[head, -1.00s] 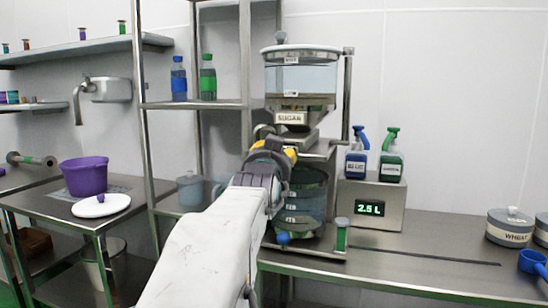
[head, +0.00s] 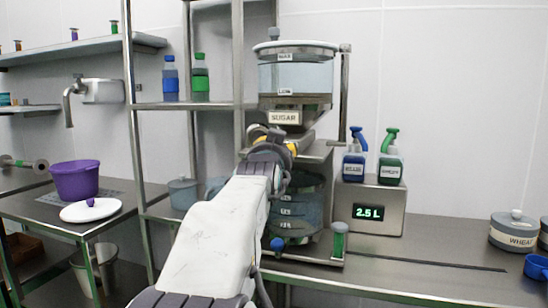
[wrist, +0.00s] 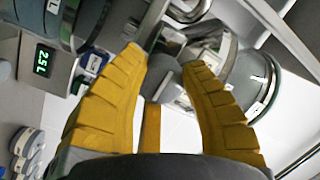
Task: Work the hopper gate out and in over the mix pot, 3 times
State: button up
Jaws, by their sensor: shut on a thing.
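The sugar hopper (head: 296,75) is a clear drum with a steel cone marked SUGAR, held on a stand. The hopper gate (head: 303,138) is a grey piece under the cone, partly hidden by my gripper. My gripper (head: 275,140) is at the gate, just below the cone and above the mix pot. In the wrist view, my yellow fingers (wrist: 165,72) are shut on a grey knob of the gate (wrist: 158,88). The mix pot (head: 305,205), a clear dark-tinted vessel, stands below, partly hidden by my arm. How far out the gate is cannot be told.
A scale (head: 370,208) reading 2.5 L stands right of the pot, with a blue spray bottle (head: 354,165) and a green one (head: 391,165) on it. A post with a green part (head: 339,240) stands near the pot. The bench (head: 440,245) is mostly clear to the right.

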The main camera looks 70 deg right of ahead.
jog(key=shift+o, duration=0.2)
jog(key=shift+d+r, duration=0.15)
jog(key=shift+d, duration=0.05)
jog(key=o, duration=0.8)
jog(key=shift+o, duration=0.7)
jog(key=shift+w+d, duration=0.1)
jog(key=shift+d, duration=0.1)
jog(key=o, duration=0.3)
jog(key=shift+s+a, duration=0.4)
jog(key=shift+a, duration=1.55)
jog(key=shift+s+a, duration=0.35)
jog(key=shift+a, duration=1.65)
jog(key=shift+s+a, duration=0.4)
jog(key=shift+a, duration=1.55)
jog(key=shift+o, duration=0.2)
